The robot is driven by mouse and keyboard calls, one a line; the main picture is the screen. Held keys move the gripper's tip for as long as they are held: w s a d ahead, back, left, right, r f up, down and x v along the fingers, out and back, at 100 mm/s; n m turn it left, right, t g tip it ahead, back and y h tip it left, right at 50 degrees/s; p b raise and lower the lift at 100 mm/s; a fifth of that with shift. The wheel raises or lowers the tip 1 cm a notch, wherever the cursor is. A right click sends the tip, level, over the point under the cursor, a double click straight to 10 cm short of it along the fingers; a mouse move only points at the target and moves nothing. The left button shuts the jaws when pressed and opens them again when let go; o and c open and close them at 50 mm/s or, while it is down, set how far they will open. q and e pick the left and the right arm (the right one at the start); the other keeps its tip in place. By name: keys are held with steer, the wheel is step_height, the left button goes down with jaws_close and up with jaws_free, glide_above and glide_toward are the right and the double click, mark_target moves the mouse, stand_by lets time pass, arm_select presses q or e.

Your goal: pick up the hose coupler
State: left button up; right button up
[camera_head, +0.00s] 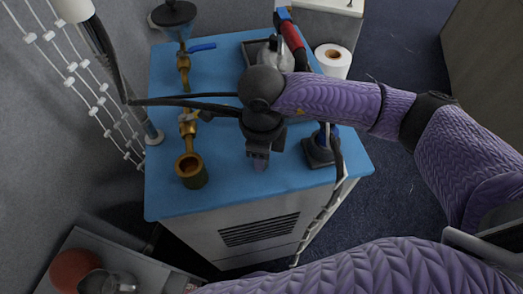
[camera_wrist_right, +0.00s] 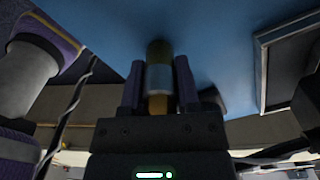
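My right gripper (camera_head: 260,158) points down over the front middle of the blue cabinet top (camera_head: 235,190). In the right wrist view, its two fingers (camera_wrist_right: 159,88) stand close on both sides of a small upright cylinder with a dark olive end, a grey band and a brass-coloured lower part. This looks like the hose coupler (camera_wrist_right: 159,76). The fingers appear to touch it on both sides. In the head view the coupler is hidden by the gripper. Whether it is lifted off the blue top is hard to tell. My left gripper is not in view.
A brass pipe (camera_head: 188,126) with an open brass cup (camera_head: 191,171) stands to the left. A black block (camera_head: 319,150) is to the right. Behind are a dark tray (camera_head: 251,50), a red and blue tool (camera_head: 292,38) and a paper roll (camera_head: 333,62). The front strip is clear.

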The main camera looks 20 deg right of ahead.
jaws_close()
